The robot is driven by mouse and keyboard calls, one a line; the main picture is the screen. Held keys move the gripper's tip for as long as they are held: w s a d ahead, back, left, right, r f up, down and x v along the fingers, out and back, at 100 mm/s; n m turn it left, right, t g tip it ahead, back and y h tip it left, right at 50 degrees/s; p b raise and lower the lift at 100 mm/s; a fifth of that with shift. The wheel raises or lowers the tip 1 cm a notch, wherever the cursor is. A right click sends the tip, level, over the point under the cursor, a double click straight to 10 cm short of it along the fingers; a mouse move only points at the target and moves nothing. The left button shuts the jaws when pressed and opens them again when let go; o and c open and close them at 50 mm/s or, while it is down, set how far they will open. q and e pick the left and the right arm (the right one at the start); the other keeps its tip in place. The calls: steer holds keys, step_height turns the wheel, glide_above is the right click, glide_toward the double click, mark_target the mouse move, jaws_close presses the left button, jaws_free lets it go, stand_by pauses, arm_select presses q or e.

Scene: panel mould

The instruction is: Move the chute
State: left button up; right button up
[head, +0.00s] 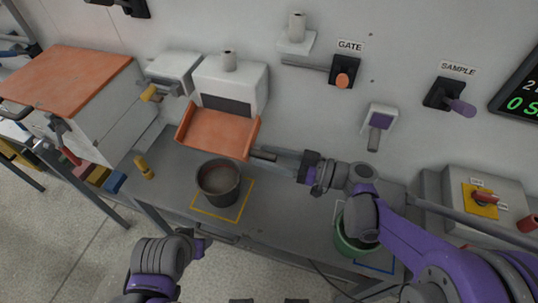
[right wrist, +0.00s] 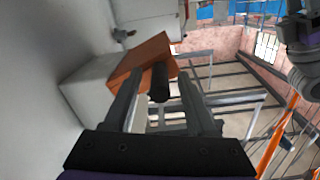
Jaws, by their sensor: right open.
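The chute (head: 216,132) is an orange tray that slopes down from a white box on the wall side, above the bench. Its dark handle (head: 263,155) sticks out to the right. My right gripper (head: 280,158) is open, its fingers pointing left at the handle. In the right wrist view the dark handle (right wrist: 160,82) lies between the two spread fingers, with the orange chute (right wrist: 145,58) beyond it. I cannot tell whether a finger touches it. My left gripper (head: 200,246) is low in the head view, away from the chute; its fingers are not clear.
A dark pot (head: 219,182) stands on a yellow-outlined square below the chute. A green container (head: 347,246) stands partly behind my right arm. A GATE switch (head: 342,72) and a SAMPLE switch (head: 450,95) are on the wall. An orange-topped cabinet (head: 62,82) stands left.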

jaws_close()
stand_by(1.4)
